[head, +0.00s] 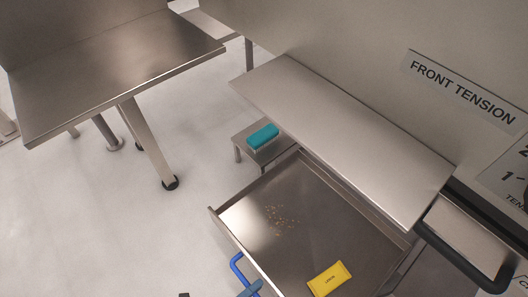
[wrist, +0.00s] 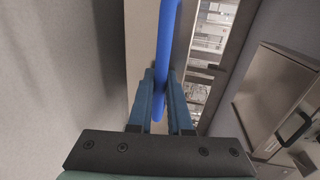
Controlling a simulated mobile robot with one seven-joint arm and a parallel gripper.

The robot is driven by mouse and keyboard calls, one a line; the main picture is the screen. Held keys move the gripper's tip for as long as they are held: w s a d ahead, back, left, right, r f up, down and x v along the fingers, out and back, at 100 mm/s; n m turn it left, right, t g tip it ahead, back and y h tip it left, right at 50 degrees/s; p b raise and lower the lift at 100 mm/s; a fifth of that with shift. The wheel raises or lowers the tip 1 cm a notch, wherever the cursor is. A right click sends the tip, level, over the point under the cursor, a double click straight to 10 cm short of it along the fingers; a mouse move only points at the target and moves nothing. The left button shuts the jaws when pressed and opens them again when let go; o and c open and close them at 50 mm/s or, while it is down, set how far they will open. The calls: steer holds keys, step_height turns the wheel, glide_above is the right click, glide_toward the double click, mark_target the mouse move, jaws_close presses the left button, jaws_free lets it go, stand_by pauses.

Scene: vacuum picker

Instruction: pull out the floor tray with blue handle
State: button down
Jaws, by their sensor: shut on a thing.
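The floor tray (head: 246,222) is a shallow steel drawer that stands out from under the machine at the lower middle of the head view. Brown crumbs and a yellow packet (head: 330,279) lie in it. Its blue handle (head: 237,265) is on the front wall, and it also shows as a blue bar in the wrist view (wrist: 169,45). My gripper (wrist: 165,98) is shut on the blue handle, with a blue finger on each side of the bar. In the head view only a finger of my gripper (head: 250,290) shows at the bottom edge.
A low steel stand (head: 244,138) with a teal brush (head: 263,136) is behind the tray. A steel table (head: 110,70) stands at the upper left. A machine ledge (head: 340,135) overhangs the tray's right side. The light floor (head: 130,235) at left is clear.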

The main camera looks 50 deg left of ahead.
steer(key=shift+s, duration=0.55)
steer(key=c, duration=1.1)
jaws_free()
steer(key=p+v, duration=0.3)
steer(key=v, duration=1)
